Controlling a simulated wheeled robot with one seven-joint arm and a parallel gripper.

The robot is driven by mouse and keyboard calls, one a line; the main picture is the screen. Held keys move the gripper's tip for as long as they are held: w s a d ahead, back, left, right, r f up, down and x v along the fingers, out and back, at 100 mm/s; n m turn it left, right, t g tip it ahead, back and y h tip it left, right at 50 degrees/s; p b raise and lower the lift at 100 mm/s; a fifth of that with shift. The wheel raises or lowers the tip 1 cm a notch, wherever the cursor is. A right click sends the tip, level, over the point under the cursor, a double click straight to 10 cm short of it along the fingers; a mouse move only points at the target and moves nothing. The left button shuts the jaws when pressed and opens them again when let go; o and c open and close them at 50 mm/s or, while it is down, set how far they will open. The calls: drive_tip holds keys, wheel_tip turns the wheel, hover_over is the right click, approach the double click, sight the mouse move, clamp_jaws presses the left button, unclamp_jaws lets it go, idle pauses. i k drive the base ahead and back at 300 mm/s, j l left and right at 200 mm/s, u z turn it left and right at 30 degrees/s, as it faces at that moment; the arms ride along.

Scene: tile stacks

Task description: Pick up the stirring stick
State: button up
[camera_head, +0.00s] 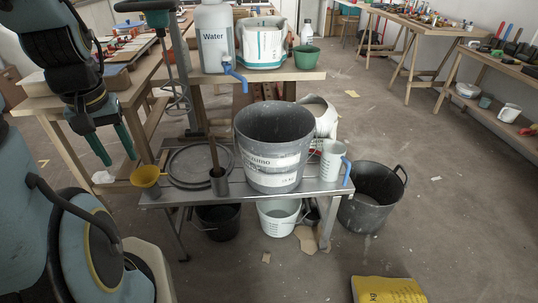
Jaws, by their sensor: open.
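The stirring stick (213,152) is a thin brown rod. It stands nearly upright in a small dark cup (219,184) on the grey metal bench (240,194), and its lower end is hidden in the cup. My gripper (119,159) hangs at the upper left with its two teal fingers apart and pointing down. It is open with nothing between the fingers. In the picture it is to the left of the stick, apart from it.
A large grey bucket (274,146) stands right of the cup. A round dark lid (185,165) lies left of it, with a yellow funnel (147,177) at the bench's left end. A tall mixer stand (179,60) rises behind. A white jug (331,161) is at the right.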

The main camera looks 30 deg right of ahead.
sight(217, 173)
drive_tip(key=i+l+u, duration=0.15)
drive_tip(key=l+u, duration=0.6)
drive_tip(key=l, duration=0.2)
drive_tip(key=i, duration=0.05)
